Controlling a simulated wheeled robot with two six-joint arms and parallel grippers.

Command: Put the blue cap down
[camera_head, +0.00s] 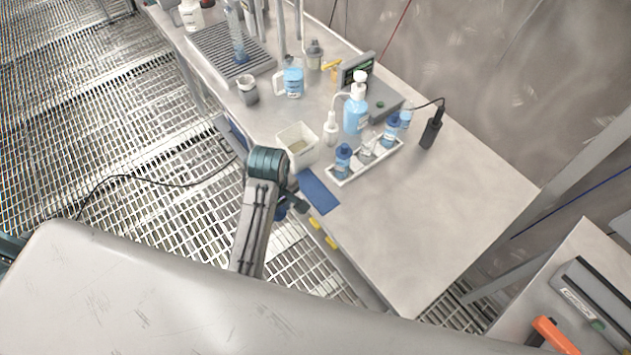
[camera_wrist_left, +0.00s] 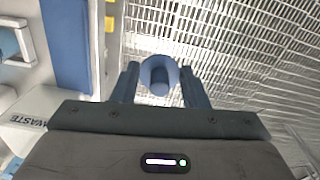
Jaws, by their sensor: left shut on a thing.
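The blue cap (camera_wrist_left: 158,76) shows in the left wrist view as a hollow ring between the two fingers. My left gripper (camera_wrist_left: 160,88) is shut on it and holds it above the floor grating, off the table's front edge. In the head view my left gripper (camera_head: 293,207) is partly hidden by its own arm, and the cap is hard to make out there. A blue mat (camera_head: 318,191) lies flat at the table's front edge, close to the gripper. It also shows in the left wrist view (camera_wrist_left: 66,45). My right gripper is not in view.
A white waste bin (camera_head: 298,158) stands beside the mat. A white tray (camera_head: 345,182) with several bottles is behind it. A pump bottle (camera_head: 356,115) and a black device (camera_head: 431,132) stand further back. The table's right part (camera_head: 430,210) is clear.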

